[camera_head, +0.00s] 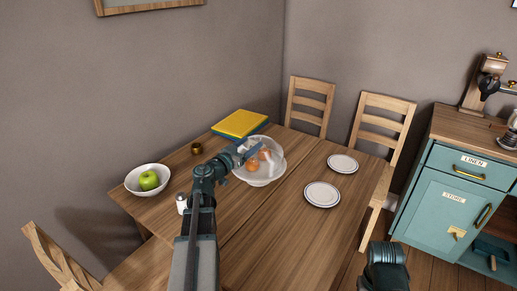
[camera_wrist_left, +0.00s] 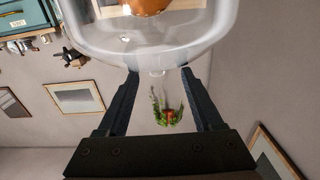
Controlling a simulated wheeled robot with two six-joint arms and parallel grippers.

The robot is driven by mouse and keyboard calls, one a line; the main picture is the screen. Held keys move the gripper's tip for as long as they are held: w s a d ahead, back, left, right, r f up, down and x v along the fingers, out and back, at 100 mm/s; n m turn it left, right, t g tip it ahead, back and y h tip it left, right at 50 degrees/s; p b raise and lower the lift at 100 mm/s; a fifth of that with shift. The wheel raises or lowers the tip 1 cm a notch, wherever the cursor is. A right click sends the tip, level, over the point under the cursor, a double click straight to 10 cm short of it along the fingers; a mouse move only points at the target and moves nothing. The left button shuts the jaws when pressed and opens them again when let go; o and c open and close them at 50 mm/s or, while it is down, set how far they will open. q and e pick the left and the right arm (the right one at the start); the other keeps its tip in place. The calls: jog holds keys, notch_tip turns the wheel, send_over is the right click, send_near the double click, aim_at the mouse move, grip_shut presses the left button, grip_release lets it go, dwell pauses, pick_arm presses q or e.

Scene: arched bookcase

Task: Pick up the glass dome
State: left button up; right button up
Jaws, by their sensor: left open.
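The glass dome (camera_head: 270,170) is clear and rounded, over orange-brown round items, on the wooden table near its middle. In the left wrist view the dome (camera_wrist_left: 210,25) fills the top of the picture, with a small clear knob (camera_wrist_left: 157,72) at its near end. My left gripper (camera_head: 250,151) is at the dome's upper left side in the head view. In the left wrist view its two fingers (camera_wrist_left: 158,76) are apart, with the knob between or just beyond their tips. I cannot tell if they touch the glass.
A white bowl with a green apple (camera_head: 148,181), a small shaker (camera_head: 181,204), a brass cup (camera_head: 196,148) and yellow and blue books (camera_head: 240,123) stand around the dome. Two plates (camera_head: 322,194) (camera_head: 342,163) lie to its right. Chairs (camera_head: 310,104) and a teal cabinet (camera_head: 452,203) stand beyond.

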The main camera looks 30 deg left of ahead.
aim_at(259, 136)
pick_arm(q)
jog(key=w, duration=0.3)
jog(key=w+d, duration=0.1)
jog(key=w, duration=0.1)
jog(key=shift+w+r, duration=0.1)
jog(key=shift+r, duration=0.15)
grip_shut()
dwell(1.2)
